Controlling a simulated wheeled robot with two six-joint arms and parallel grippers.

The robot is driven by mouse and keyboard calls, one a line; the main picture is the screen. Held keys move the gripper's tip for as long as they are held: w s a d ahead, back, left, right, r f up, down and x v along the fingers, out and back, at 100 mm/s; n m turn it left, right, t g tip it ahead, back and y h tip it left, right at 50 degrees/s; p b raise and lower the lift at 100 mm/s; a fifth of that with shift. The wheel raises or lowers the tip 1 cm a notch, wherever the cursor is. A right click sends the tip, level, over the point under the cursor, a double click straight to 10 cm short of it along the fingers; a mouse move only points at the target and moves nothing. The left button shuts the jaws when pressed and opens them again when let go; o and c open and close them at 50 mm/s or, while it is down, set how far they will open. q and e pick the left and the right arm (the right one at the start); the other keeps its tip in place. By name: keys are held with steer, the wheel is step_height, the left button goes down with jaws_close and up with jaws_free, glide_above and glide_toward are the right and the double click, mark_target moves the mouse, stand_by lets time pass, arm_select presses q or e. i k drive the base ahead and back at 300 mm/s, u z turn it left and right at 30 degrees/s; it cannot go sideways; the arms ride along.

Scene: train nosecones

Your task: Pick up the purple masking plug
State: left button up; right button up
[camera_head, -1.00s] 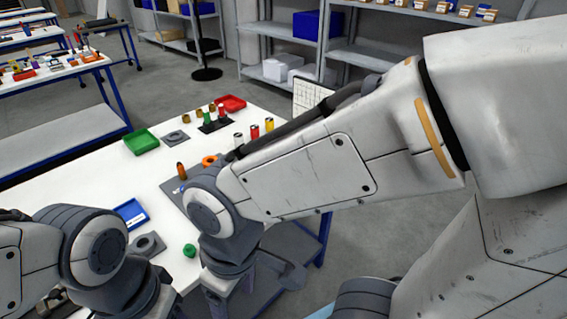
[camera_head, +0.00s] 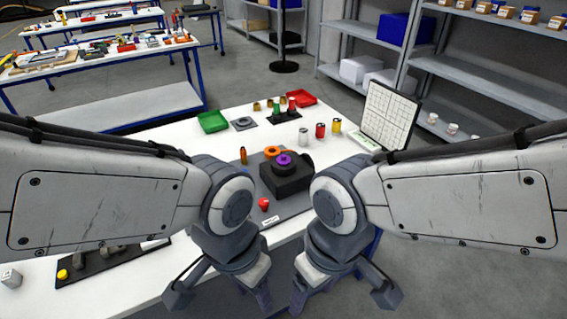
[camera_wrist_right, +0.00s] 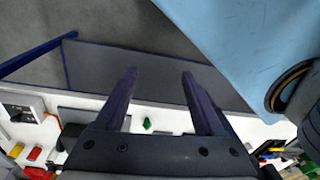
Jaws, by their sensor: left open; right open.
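The purple masking plug (camera_head: 284,159) is a small round purple piece with a dark centre. It sits on top of a black block-like fixture (camera_head: 287,181) on the grey mat, near the middle of the head view. My left gripper (camera_head: 256,291) hangs low at the table's front edge, open and apart from the plug. My right gripper (camera_head: 303,291) hangs beside it, also open and apart from the plug. In the right wrist view the two dark fingers (camera_wrist_right: 159,75) are spread with nothing between them. The plug does not show in that view.
An orange ring (camera_head: 273,151), an orange-brown cylinder (camera_head: 243,155) and a red knob (camera_head: 264,204) are near the fixture. Behind stand a green tray (camera_head: 212,122), a red tray (camera_head: 301,98), small cylinders and a white gridded panel (camera_head: 389,115).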

mark_target(284, 159)
steer(key=k, duration=1.25)
steer(key=z, duration=0.7)
steer(key=i, duration=1.4)
steer(key=u, duration=0.85)
steer(key=i, duration=0.65)
steer(key=u, duration=0.75)
